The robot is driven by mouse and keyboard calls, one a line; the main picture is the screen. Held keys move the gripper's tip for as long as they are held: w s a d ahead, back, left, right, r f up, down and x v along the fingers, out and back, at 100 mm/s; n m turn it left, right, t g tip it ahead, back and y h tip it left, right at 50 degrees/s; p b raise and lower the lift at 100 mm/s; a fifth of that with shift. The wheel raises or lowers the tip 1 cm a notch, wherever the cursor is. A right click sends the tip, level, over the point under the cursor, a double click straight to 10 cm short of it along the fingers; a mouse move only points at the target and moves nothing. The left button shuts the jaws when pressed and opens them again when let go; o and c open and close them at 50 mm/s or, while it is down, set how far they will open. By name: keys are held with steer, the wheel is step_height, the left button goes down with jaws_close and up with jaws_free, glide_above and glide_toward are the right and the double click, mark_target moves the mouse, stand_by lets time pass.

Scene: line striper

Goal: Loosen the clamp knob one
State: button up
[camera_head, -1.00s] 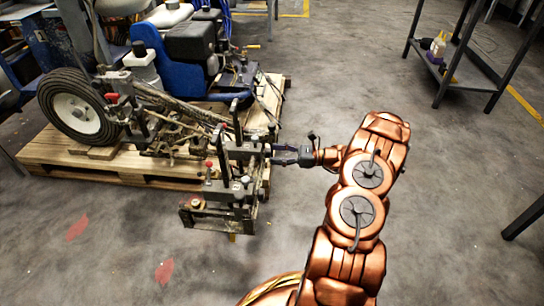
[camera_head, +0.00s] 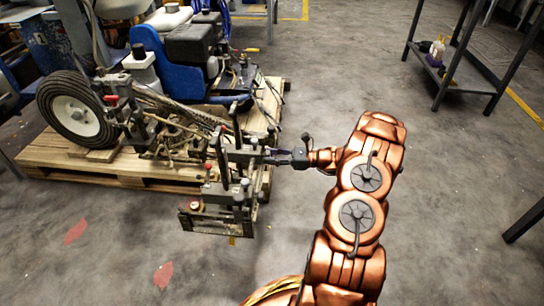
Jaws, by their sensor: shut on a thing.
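The line striper (camera_head: 190,45) sits on a wooden pallet, with its clamp bracket (camera_head: 222,210) sticking out over the front edge. The bracket has upright posts, dark knobs and a red-topped knob (camera_head: 196,205). My gripper (camera_head: 272,157) reaches in from the right, level, its fingers at the right side of the bracket's upper part. It is shut on a small dark part there, which I take to be the clamp knob; the fingers largely hide it. I cannot tell how far the knob is turned.
The wooden pallet (camera_head: 90,171) lies under the machine, with a black-tyred wheel (camera_head: 75,115) at left. A dark metal shelf (camera_head: 470,75) with bottles stands at the upper right. The grey floor between shelf and pallet is clear.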

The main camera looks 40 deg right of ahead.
steer(key=shift+c, duration=0.8)
steer(key=shift+a+n+p, duration=0.1)
steer(key=shift+n+p, duration=0.4)
steer(key=shift+p, duration=0.05)
steer(key=shift+n+b, duration=5.9)
steer(key=shift+n, duration=7)
